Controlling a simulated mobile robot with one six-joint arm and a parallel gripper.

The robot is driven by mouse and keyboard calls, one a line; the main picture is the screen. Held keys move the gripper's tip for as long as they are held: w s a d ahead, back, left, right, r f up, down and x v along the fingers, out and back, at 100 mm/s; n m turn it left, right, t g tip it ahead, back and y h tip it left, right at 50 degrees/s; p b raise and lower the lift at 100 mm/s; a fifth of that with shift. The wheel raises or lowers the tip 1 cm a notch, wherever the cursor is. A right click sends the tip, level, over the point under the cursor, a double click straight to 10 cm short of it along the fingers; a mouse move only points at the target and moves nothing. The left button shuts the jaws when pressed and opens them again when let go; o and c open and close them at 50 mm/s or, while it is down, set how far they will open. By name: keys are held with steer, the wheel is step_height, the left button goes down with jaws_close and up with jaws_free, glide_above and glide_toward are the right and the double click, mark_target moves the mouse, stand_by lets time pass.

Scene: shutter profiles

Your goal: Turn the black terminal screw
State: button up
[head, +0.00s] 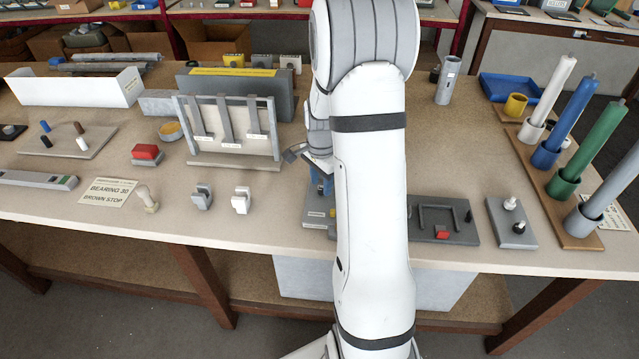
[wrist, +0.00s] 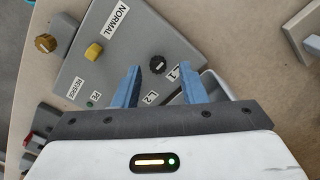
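A round black terminal screw (wrist: 157,64) with a pale slot sits on a grey panel (wrist: 150,30), beside the label L_1. In the wrist view it lies just past my two blue fingertips, roughly centred between them. My gripper (wrist: 159,80) is open, with nothing between the fingers; whether it touches the panel I cannot tell. A green screw (wrist: 91,103) by the PE label and a yellow knob (wrist: 93,52) by NORMAL are on the same panel. Anything by the L_2 label is hidden by my finger. In the head view, my arm hides most of this panel (head: 316,213).
A brown-yellow knob (wrist: 46,43) stands left of the panel in the wrist view. In the head view, a dark plate with a red block (head: 442,232) and a grey plate with two posts (head: 513,222) lie to the right. Two small holders (head: 202,196) (head: 241,200) stand left.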

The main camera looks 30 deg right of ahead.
steer(key=shift+f, duration=0.75)
